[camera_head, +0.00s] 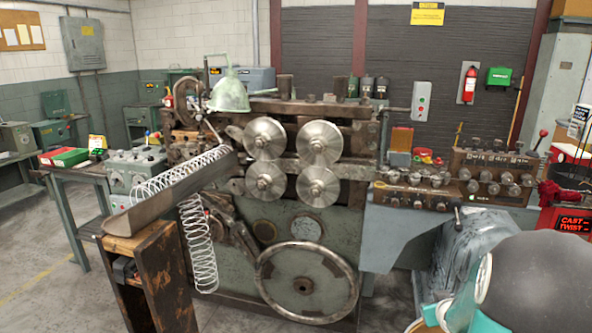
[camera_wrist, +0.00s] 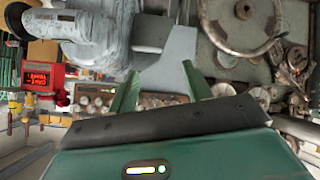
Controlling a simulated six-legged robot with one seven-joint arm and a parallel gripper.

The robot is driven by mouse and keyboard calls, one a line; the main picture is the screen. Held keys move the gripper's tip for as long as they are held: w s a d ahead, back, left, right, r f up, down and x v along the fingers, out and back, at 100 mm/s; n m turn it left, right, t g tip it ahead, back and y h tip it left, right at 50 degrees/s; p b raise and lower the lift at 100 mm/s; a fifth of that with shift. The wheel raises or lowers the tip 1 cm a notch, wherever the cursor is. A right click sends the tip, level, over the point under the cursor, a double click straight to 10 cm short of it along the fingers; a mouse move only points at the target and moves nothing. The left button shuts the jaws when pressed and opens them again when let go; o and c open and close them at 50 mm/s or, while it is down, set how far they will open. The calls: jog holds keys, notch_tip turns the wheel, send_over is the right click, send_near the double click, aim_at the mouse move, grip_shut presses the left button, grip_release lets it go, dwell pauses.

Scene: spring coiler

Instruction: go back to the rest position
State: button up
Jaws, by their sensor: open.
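My gripper (camera_wrist: 160,68) shows in the wrist view with its two green fingers apart and nothing between them. Its fingertips are not clearly visible in the body camera view. A dark rounded joint and teal parts of my own arm fill the lower right corner there. The spring coiler (camera_head: 235,240) stands in the middle of the body camera view, with several round steel rollers (camera_head: 265,138) and a large handwheel (camera_head: 306,281). The wrist view is upside down and shows the handwheel (camera_wrist: 245,30) at upper right, beyond the fingers.
A coiled spring (camera_head: 202,250) hangs beside a sloping metal chute (camera_head: 172,193) at left. Control levers (camera_head: 490,175) line the machine's right side. A red box marked CAST TWIST (camera_head: 572,222) stands at far right. Floor (camera_head: 50,270) is clear at lower left.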

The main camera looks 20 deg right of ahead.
jog(key=s+a+r+g+y, duration=0.1)
jog(key=s+a+r, duration=0.1)
jog(key=a+r, duration=0.65)
jog(key=s+a+r+g, duration=0.1)
jog(key=a+r, duration=0.4)
jog(key=a, duration=0.7)
jog(key=s+a+r+n+g+y, duration=0.1)
jog(key=s+a+r+n+y, duration=0.1)
jog(key=s+a, duration=1.1)
jog(key=a+r+y, duration=0.1)
jog(key=a+y, duration=0.1)
jog(key=a, duration=0.1)
jog(key=shift+s+a+r+g, duration=0.2)
jog(key=shift+g, duration=0.1)
